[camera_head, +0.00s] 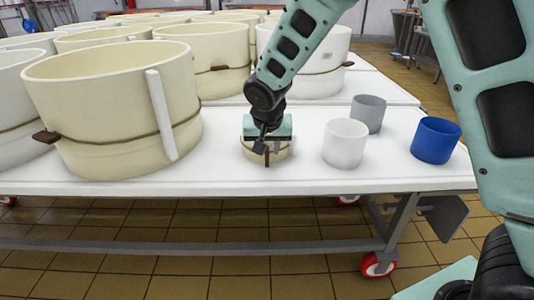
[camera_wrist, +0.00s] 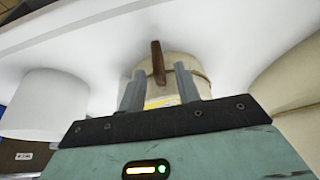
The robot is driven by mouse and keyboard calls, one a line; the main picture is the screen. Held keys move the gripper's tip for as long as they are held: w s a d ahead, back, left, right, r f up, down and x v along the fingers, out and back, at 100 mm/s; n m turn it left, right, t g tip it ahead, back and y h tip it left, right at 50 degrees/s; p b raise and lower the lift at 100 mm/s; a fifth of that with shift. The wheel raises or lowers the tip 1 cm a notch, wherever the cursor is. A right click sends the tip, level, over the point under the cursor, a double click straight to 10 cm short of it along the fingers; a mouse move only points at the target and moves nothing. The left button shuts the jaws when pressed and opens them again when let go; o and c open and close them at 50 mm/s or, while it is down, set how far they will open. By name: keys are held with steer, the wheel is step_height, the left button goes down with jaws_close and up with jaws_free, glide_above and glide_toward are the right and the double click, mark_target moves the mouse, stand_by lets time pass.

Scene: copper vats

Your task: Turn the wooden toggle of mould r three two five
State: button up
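A small cream mould (camera_head: 250,155) with a brown band stands on the white table, to the left of the white cup. Its brown wooden toggle (camera_wrist: 157,60) stands out in the wrist view, close to upright in that picture. My gripper (camera_head: 267,156) is at the mould's near side and hides part of it. In the wrist view my gripper (camera_wrist: 160,72) is open, its two grey fingers apart with the toggle showing between their tips. I cannot tell whether either finger touches it. A yellow and white label shows low on the mould, but no number can be read.
A white cup (camera_head: 345,143), a grey cup (camera_head: 369,113) and a blue cup (camera_head: 436,140) stand to the right. A large cream mould (camera_head: 90,110) with a white upright strip stands to the left.

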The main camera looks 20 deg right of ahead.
steer(key=shift+w+f, duration=0.15)
steer(key=shift+f, duration=0.3)
jaws_close()
